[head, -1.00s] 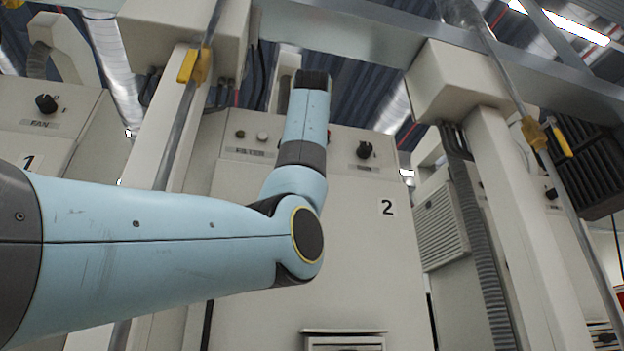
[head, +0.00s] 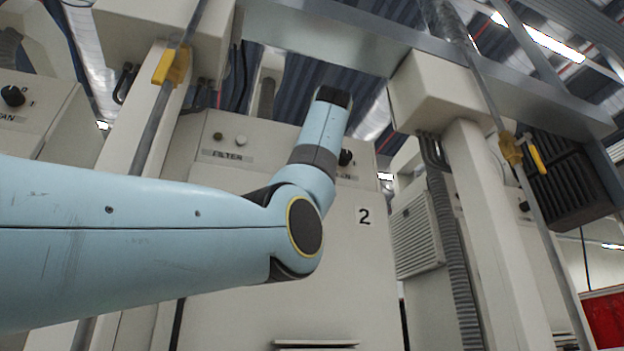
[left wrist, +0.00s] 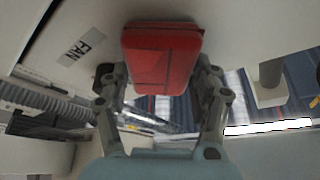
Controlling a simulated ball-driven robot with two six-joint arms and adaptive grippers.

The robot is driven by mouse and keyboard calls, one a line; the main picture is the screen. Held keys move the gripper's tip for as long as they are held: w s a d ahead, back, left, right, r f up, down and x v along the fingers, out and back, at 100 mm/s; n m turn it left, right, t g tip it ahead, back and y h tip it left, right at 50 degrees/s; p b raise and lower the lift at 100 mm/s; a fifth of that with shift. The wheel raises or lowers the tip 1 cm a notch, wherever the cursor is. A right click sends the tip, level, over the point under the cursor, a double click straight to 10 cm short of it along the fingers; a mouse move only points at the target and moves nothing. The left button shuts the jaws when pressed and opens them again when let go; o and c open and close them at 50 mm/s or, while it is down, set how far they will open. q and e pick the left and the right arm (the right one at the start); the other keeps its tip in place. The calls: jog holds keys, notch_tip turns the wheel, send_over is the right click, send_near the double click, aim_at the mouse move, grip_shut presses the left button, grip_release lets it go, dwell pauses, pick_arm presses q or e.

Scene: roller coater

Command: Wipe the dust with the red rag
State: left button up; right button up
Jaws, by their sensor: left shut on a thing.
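My left gripper (left wrist: 160,90) shows in the left wrist view with its two fingers on either side of the red rag (left wrist: 162,52). The rag looks like a thick folded block and the gripper is shut on it. It is held close to a pale cabinet face with a FAN label (left wrist: 82,48); I cannot tell whether it touches. In the head view my left arm reaches in from the left and bends upward in front of cabinet 2 (head: 330,250); the gripper and rag are hidden there. I cannot make out any dust. My right gripper is not in view.
A metal beam (head: 420,70) crosses above the cabinets. Upright posts with yellow clamps (head: 172,66) stand to both sides. A ribbed hose (head: 455,260) runs down right of cabinet 2. A red panel (head: 607,318) shows at the lower right edge.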

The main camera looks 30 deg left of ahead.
pick_arm(q)
jog(key=s+a+b, duration=0.4)
jog(key=s, duration=0.1)
jog(key=shift+s+a+f, duration=0.1)
jog(key=shift+s+a, duration=0.1)
jog(key=shift+a, duration=0.1)
jog(key=shift+s+a+b, duration=0.25)
jog(key=shift+b, duration=0.05)
jog(key=shift+w+d, duration=0.1)
jog(key=shift+d, duration=0.05)
jog(key=s+d+b, duration=0.2)
jog(key=s+d, duration=0.2)
jog(key=shift+d, duration=0.3)
dwell(0.3)
